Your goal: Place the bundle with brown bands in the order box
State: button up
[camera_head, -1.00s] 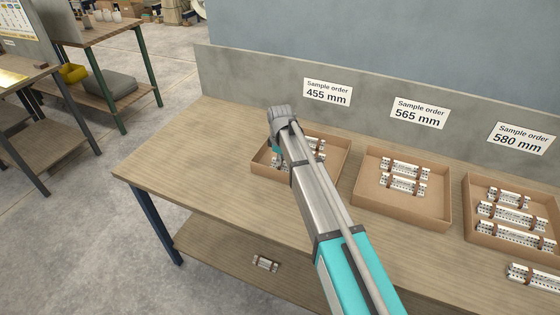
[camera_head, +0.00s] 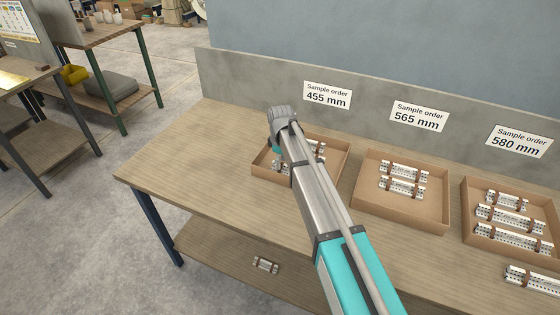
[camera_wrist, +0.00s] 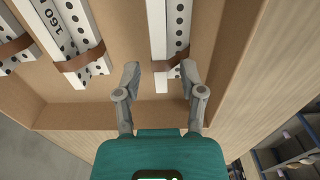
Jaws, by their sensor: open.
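In the wrist view, a white perforated bundle with a brown band (camera_wrist: 172,28) lies in a cardboard box. My gripper (camera_wrist: 160,76) is open, with its fingers on either side of this bundle's near end; whether they touch it is unclear. More brown-banded bundles (camera_wrist: 68,40) lie to the left in the same box. In the head view, my arm reaches over the left order box (camera_head: 262,171), under the 455 mm sign, and hides part of it and the fingertips. The middle box (camera_head: 405,217) holds two banded bundles, and the right box (camera_head: 510,249) holds several.
A banded bundle (camera_head: 530,277) lies on the table (camera_head: 195,150) at the right edge. Another small one (camera_head: 265,265) lies on the lower shelf. The left part of the tabletop is clear. A grey back panel (camera_head: 250,78) runs behind the boxes.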

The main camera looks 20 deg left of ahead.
notch_tip(320, 180, up, 11)
jog(key=p, duration=1)
jog(key=shift+d+f, duration=0.1)
dwell(0.8)
jog(key=s+d+m, duration=0.3)
jog(key=d+m, duration=0.1)
jog(key=d, duration=0.9)
jog(key=s+d+m, duration=0.2)
jog(key=d+m, duration=0.3)
jog(key=d, duration=0.7)
jog(key=s+d+m, duration=0.4)
jog(key=s+d, duration=0.2)
jog(key=d, duration=0.3)
jog(key=s+d+m, duration=0.4)
jog(key=s+d, duration=0.2)
jog(key=d, duration=0.3)
